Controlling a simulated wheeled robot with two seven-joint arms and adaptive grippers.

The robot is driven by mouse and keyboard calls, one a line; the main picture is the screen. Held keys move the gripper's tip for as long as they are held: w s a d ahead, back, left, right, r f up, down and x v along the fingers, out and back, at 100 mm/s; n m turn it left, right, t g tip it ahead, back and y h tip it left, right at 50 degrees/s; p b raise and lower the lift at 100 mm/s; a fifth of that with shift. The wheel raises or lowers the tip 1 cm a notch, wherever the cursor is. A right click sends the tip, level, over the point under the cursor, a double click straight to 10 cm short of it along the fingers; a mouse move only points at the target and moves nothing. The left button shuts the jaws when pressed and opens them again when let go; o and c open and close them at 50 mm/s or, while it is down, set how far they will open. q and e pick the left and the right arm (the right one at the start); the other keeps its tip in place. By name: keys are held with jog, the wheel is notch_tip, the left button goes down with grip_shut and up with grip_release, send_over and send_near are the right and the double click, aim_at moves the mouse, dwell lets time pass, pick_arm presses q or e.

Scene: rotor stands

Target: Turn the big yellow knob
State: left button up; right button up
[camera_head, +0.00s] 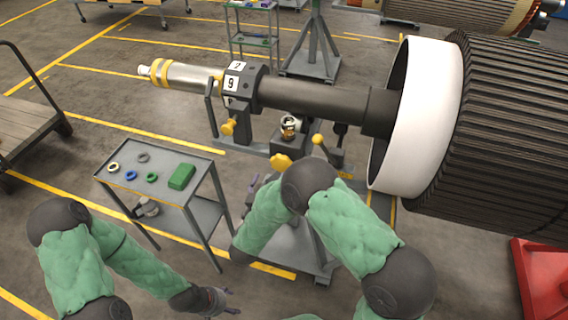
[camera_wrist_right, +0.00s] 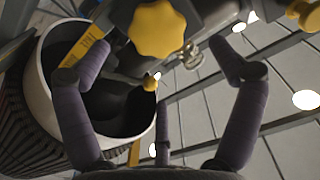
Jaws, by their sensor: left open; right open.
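The big yellow knob (camera_head: 281,162) has a lobed rim and sits on the grey stand under the rotor shaft, just beyond my right elbow. In the right wrist view the knob (camera_wrist_right: 158,29) faces me near the top centre. My right gripper (camera_wrist_right: 160,46) is open, its purple fingers spread to either side below the knob and apart from it. In the head view my right forearm hides most of this gripper; a purple finger (camera_head: 254,181) shows left of the knob. My left gripper (camera_head: 226,301) is open and empty, low over the floor.
The rotor shaft (camera_head: 315,97) and its wide white ring (camera_head: 425,115) fill the upper right. Smaller yellow knobs (camera_head: 228,127) (camera_head: 319,139) are on the stand. A grey cart (camera_head: 190,150) with rings and a green box stands left. Open floor lies between cart and trolley (camera_head: 30,125).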

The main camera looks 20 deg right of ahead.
aim_at(281, 162)
jog(key=b+x, duration=0.2)
jog(key=x, duration=0.7)
jog(key=shift+d, duration=0.1)
jog(key=c, duration=1.1)
jog(key=shift+r, duration=0.1)
